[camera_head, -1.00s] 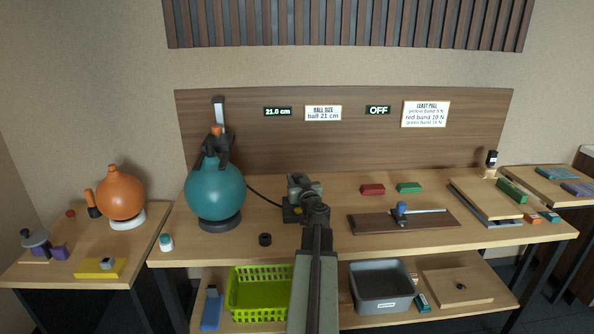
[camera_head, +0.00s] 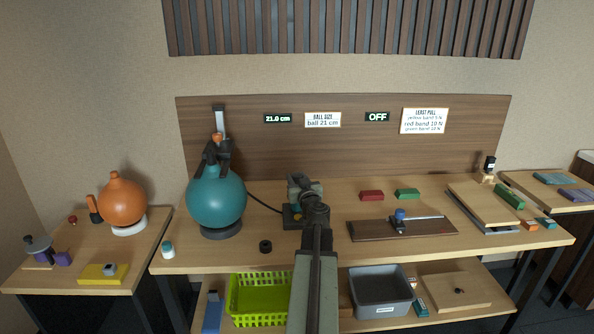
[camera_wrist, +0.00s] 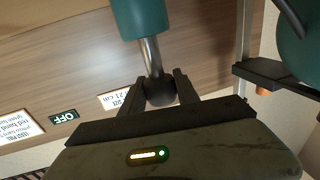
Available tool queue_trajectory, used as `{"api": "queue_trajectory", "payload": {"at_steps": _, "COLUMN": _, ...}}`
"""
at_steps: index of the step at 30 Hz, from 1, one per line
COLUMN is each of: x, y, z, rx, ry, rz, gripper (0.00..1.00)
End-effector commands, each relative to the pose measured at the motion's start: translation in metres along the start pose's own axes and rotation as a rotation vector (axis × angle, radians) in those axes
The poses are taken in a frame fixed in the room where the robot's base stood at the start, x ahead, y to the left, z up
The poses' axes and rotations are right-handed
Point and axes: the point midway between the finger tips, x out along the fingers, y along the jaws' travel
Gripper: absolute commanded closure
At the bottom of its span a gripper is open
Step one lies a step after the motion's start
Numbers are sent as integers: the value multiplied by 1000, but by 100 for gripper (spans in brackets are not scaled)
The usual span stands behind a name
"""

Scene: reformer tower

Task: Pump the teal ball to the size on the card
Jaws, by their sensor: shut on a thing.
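The teal ball (camera_head: 216,199) sits on a dark ring stand on the left part of the table, under a dark clamp (camera_head: 217,155) with an orange tip. A display (camera_head: 278,118) reads 21.0 cm, and the size card (camera_head: 323,120) says ball 21 cm. My gripper (camera_head: 304,186) is over the pump to the right of the ball. In the wrist view my gripper (camera_wrist: 160,88) is shut on the dark round pump knob (camera_wrist: 161,95). A short length of metal rod (camera_wrist: 151,55) shows between the knob and the teal pump body (camera_wrist: 140,15). In the head view my arm hides most of the pump.
A dark hose (camera_head: 265,198) runs from the ball to the pump. An OFF display (camera_head: 377,117) and a pull card (camera_head: 424,121) are on the back panel. An orange ball (camera_head: 122,202) stands at left. A green basket (camera_head: 258,300) and grey bin (camera_head: 380,292) are on the lower shelf.

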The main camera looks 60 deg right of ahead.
Motion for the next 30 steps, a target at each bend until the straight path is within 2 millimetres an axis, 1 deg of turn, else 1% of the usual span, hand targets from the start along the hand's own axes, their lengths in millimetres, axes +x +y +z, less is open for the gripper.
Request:
{"api": "queue_trajectory", "payload": {"at_steps": 8, "x": 0, "y": 1, "z": 2, "rx": 0, "ry": 0, "rz": 2, "gripper": 100}}
{"api": "queue_trajectory", "payload": {"at_steps": 17, "x": 0, "y": 1, "z": 16, "rx": 0, "ry": 0, "rz": 2, "gripper": 100}}
{"api": "queue_trajectory", "payload": {"at_steps": 20, "x": 0, "y": 1, "z": 11, "rx": 0, "ry": 0, "rz": 2, "gripper": 100}}
{"api": "queue_trajectory", "payload": {"at_steps": 23, "x": 0, "y": 1, "z": -3, "rx": 0, "ry": 0, "rz": 2, "gripper": 100}}
{"api": "queue_trajectory", "payload": {"at_steps": 30, "x": 0, "y": 0, "z": 0, "rx": 0, "ry": 0, "rz": 2, "gripper": 100}}
